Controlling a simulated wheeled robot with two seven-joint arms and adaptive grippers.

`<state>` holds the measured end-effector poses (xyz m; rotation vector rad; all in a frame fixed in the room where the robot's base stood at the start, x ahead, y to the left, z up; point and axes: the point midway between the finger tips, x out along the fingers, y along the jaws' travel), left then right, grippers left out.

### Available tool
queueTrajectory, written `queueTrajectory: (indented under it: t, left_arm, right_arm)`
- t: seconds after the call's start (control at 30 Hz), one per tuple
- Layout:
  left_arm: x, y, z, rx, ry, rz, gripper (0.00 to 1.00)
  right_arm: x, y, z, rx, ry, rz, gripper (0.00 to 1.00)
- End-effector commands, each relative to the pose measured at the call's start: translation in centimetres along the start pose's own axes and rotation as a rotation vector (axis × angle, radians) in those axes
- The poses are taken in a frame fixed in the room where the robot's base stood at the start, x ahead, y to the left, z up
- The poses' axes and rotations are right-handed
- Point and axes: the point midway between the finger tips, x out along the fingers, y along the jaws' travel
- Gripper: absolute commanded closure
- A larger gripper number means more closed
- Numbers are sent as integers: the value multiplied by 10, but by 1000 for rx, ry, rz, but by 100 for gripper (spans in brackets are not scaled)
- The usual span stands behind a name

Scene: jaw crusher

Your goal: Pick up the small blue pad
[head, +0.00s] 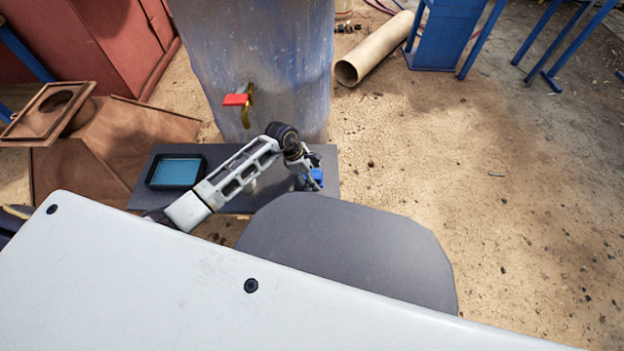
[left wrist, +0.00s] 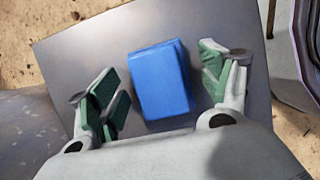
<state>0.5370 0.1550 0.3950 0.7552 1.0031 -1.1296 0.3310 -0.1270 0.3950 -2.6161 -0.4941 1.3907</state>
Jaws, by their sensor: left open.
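The small blue pad (head: 316,176) lies on a dark grey board (head: 232,203) at the foot of a large metal drum, partly hidden by my gripper in the head view. In the left wrist view the blue pad (left wrist: 159,80) is a plain block, seen from above. My left gripper (head: 308,178) is over the pad. Its green-padded fingers are spread apart, one on each side of the pad, with a visible gap on both sides in the left wrist view (left wrist: 160,75). It holds nothing. My right gripper is not in view.
A black-rimmed tray (head: 150,182) with a teal inside lies on the board's left end. The drum (head: 265,60) with a red-handled tap (head: 236,100) stands behind. A brown metal hopper (head: 125,135) is at left, a pipe (head: 375,48) at the back. Sandy ground at right is mostly clear.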

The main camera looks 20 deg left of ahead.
Motion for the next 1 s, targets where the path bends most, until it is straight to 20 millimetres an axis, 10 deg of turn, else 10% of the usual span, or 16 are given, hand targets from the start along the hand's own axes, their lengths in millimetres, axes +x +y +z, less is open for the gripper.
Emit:
queueTrajectory:
  t: [0.47,0.87,1.0]
  left_arm:
    - [0,0,0,0,0,0,21]
    - [0,0,0,0,0,0,70]
    - [0,0,0,0,-1,0,71]
  right_arm:
    - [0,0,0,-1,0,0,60]
    - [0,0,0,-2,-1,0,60]
    - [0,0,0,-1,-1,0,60]
